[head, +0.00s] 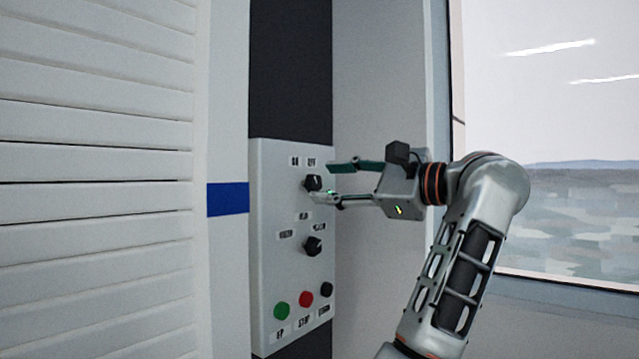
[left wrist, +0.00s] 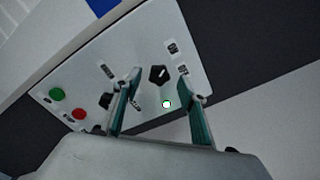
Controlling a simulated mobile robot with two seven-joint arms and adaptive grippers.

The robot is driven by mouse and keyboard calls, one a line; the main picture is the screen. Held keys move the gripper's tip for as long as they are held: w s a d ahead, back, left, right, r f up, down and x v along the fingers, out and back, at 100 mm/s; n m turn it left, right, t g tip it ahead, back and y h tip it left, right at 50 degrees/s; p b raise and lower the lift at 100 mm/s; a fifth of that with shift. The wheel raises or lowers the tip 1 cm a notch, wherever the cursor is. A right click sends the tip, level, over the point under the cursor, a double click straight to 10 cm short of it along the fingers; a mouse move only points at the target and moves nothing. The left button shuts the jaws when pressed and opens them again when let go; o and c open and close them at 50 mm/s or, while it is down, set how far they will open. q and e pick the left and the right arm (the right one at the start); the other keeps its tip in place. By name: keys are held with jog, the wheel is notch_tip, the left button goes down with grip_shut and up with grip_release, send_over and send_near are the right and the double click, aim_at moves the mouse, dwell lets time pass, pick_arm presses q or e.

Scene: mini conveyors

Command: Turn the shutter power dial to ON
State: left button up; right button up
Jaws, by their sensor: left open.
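The shutter power dial (head: 313,183) is a black knob high on the pale control panel (head: 275,225), under the ON and OFF labels. Its light mark appears to lean toward the OFF side. My left gripper (head: 324,182) is open, with one finger above and one below the dial's level. The left wrist view shows the same dial (left wrist: 158,76) between the spread fingers (left wrist: 160,80). I cannot tell whether either finger touches it. My right gripper is not in view.
A second black dial (head: 313,246) sits lower on the panel. Below it are green (head: 281,311), red (head: 306,299) and black (head: 326,289) buttons. A slatted shutter (head: 95,180) is at the left and a window (head: 550,130) at the right.

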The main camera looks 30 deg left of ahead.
pick_arm(q)
jog(key=d, duration=0.3)
jog(key=shift+s+d, duration=0.15)
jog(key=shift+d, duration=0.1)
